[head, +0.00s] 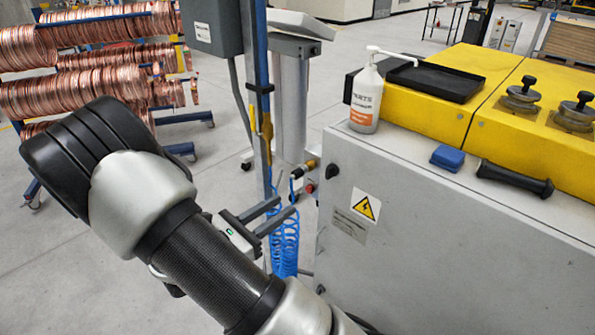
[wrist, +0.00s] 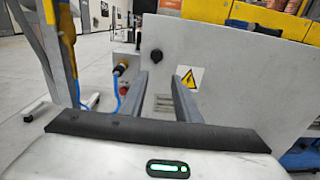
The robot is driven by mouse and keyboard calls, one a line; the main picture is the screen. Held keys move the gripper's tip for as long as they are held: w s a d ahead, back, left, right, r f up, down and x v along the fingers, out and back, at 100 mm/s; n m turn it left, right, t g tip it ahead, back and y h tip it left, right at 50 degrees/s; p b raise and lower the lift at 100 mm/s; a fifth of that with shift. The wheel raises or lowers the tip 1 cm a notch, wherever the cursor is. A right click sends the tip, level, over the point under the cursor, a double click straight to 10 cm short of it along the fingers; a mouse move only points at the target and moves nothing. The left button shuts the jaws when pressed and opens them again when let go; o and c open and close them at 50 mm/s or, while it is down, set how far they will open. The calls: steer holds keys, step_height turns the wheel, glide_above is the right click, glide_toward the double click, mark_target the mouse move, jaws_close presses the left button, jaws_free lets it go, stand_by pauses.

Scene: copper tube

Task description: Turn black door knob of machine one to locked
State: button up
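A black door knob (head: 332,170) is at the upper left of the grey machine's front door panel (head: 420,240) in the head view. In the wrist view the knob (wrist: 155,57) shows just above and between my fingertips. Its turn position is too small to read. A second dark knob (head: 321,289) shows low on the same panel's left edge in the head view. My gripper (head: 287,206) is open and empty, left of the panel in the head view. Its two grey fingers also show in the wrist view (wrist: 160,76), pointing at the panel, with a gap between them.
Blue coiled hose (head: 285,245) hangs just beyond my fingers. A red button (head: 310,187) is on the machine's left side. A white bottle (head: 366,97), a blue box (head: 447,158) and a black handle (head: 515,180) are on top. Copper coils (head: 100,65) stand behind left.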

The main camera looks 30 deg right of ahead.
mark_target(327, 173)
steer(key=x, duration=1.7)
steer(key=shift+w+b, duration=0.35)
steer(key=shift+w, duration=0.1)
jaws_close()
